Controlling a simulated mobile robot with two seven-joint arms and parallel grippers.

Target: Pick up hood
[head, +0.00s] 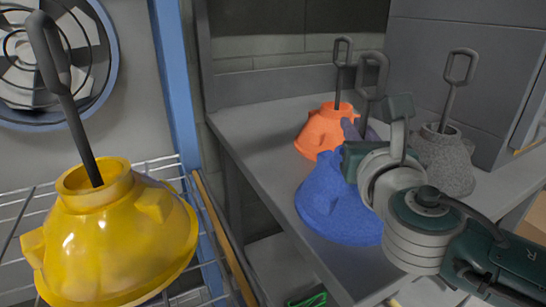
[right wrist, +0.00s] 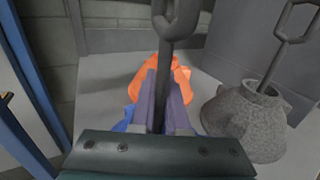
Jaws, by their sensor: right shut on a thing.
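A blue hood (head: 335,205) with a dark grey stem and loop handle (head: 372,72) stands on the grey counter in the head view. My right gripper (head: 362,130) is above it, its fingers shut around the stem. In the right wrist view the stem (right wrist: 163,60) runs up between the purple-grey fingers of my right gripper (right wrist: 163,95). Only a sliver of the blue hood shows behind the fingers there. An orange hood (head: 322,130), a grey speckled hood (head: 446,160) and a large yellow hood (head: 120,235) also show, each with its own handle. My left gripper is out of view.
The grey counter (head: 250,125) has free room at its left and back. The orange hood is close behind the blue one, and the grey hood is to the right. A blue post (head: 176,100) and wire rack (head: 25,205) are at the left, by the yellow hood.

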